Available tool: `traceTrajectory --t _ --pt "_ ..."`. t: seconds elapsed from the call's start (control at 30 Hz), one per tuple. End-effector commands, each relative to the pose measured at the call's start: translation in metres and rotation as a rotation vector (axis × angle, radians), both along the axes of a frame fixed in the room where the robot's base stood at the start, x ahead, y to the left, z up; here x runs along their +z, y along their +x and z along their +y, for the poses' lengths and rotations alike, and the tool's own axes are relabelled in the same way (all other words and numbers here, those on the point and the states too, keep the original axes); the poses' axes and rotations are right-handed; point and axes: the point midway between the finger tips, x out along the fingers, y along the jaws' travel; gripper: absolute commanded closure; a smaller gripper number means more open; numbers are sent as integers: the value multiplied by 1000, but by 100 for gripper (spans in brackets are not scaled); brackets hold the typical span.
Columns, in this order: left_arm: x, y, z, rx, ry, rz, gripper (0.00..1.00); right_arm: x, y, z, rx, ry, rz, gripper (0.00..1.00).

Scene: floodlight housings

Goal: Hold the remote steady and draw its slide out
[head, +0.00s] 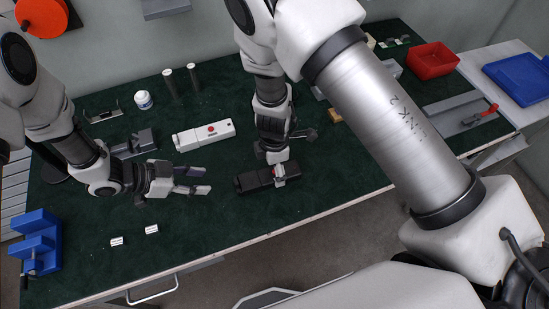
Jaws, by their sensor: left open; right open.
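My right gripper (275,160) is open and points down at a dark oblong block (252,181) to the right of the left gripper. A small pale and red part shows on the block below its fingers. I cannot tell whether they touch it.
Two small white pieces (151,229) (117,241) lie at the front left. A blue stepped holder (37,238) stands at the left edge. A white jar (143,100) and two dark posts (170,83) stand behind. A red bin (433,60) is at the back right. The front middle is clear.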

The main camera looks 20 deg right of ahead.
Motion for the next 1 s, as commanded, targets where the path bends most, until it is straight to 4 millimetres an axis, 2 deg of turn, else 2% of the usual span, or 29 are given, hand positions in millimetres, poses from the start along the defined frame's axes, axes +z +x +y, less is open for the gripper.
traceTrajectory --t 0.1,0.2,0.47,0.5,0.67,0.7,0.77,0.8,1.0 --pt "0 0 0 0 0 0 58 -21 -1 0 -1 0 2 15" --pt "0 0 0 0 0 0 58 -31 0 0 0 -1 1 15" --pt "0 0 0 0 0 0 58 -35 0 -1 -1 -1 0 15" --pt "0 0 0 0 0 0 58 -35 0 -1 -1 -2 0 22" --pt "0 0 0 0 0 0 58 -35 0 -1 -1 -2 0 78" --pt "0 0 0 0 0 0 58 -35 0 -1 -1 -2 0 82" --pt "0 0 0 0 0 0 58 -35 0 -1 -1 -2 0 82" --pt "0 0 0 0 0 0 58 -35 0 -1 -1 -2 0 30" --pt "0 0 0 0 0 0 58 -35 0 -1 -1 -2 0 30"
